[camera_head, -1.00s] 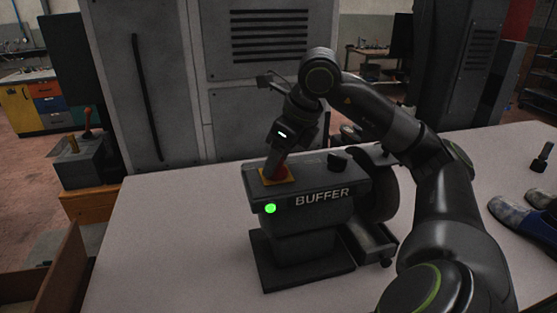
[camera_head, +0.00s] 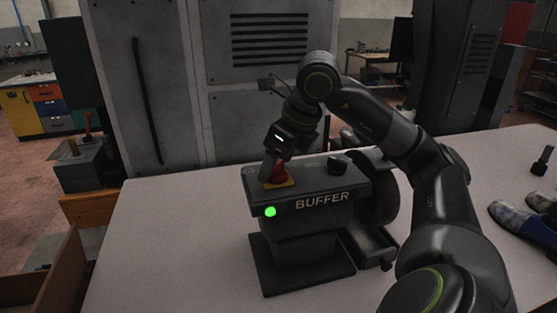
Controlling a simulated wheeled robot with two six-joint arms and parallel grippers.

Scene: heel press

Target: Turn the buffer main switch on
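The dark grey buffer (camera_head: 300,230) stands on the pale bench, with its name in white letters on the front. Its red main switch (camera_head: 280,174) sits on a yellow plate (camera_head: 285,184) on the left of the top face. A round green lamp (camera_head: 270,212) on the front is lit. My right gripper (camera_head: 268,175) points down at the switch, its fingers at the left side of the red part and partly covering it. I cannot tell whether the fingers touch the switch or how far apart they are. My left gripper is not in view.
A black knob (camera_head: 338,163) sits on the buffer's top, right of the switch. Shoes (camera_head: 525,222) and a small dark tool (camera_head: 543,160) lie on the right of the bench. A grey cabinet (camera_head: 170,80) stands behind. The bench left of the buffer is clear.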

